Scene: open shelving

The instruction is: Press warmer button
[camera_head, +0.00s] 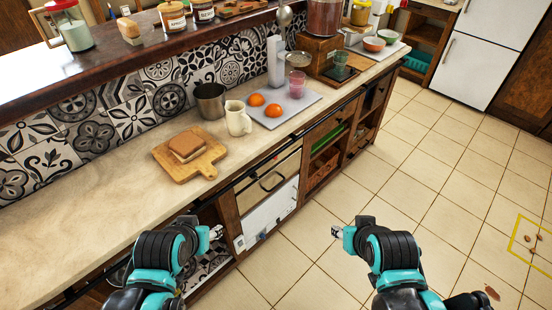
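A built-in appliance, which looks like the warmer, sits under the counter. Its upper front (285,172) is pale with a dark bar handle, and its lower front (268,217) is white. A small pale plate (239,243) with a dark spot is at its lower left; I cannot tell if this is the button. My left gripper (217,232) is just left of that plate, and I cannot tell whether it touches anything. My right gripper (335,232) is over the floor, right of the appliance and apart from it. The fingers of both are too small to read.
On the counter (85,205) are a cutting board (208,165) with bread, a metal pot (210,100), a cream jug (237,118) and a tray (302,108) with oranges. Open wooden shelves (325,165) stand right of the appliance. The tiled floor (400,165) is mostly clear.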

